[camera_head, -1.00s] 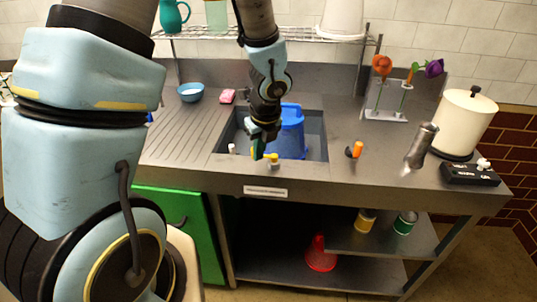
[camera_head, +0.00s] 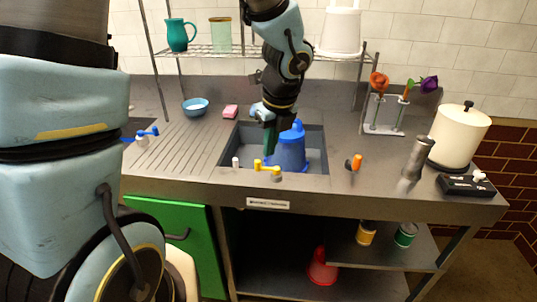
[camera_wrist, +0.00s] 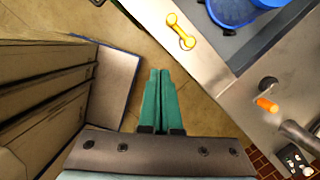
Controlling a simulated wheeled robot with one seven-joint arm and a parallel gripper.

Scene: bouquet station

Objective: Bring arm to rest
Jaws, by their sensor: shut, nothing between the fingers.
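My gripper (camera_head: 270,138) hangs in front of the sink in the head view, below my raised arm. Its green fingers are together with nothing between them. In the wrist view my gripper (camera_wrist: 158,75) points down past the counter's front edge toward the tan floor. The blue bucket (camera_head: 290,152) stands in the sink basin just behind and right of my gripper in the head view. The bucket also shows at the top of the wrist view (camera_wrist: 232,12).
A yellow tap handle (camera_head: 266,168) is at the counter's front edge, close to my gripper. An orange-handled item (camera_head: 355,162), a metal cylinder (camera_head: 417,158) and a cream canister (camera_head: 458,138) stand at right. A wire shelf (camera_head: 230,51) is above. The open green door (camera_head: 165,235) is below left.

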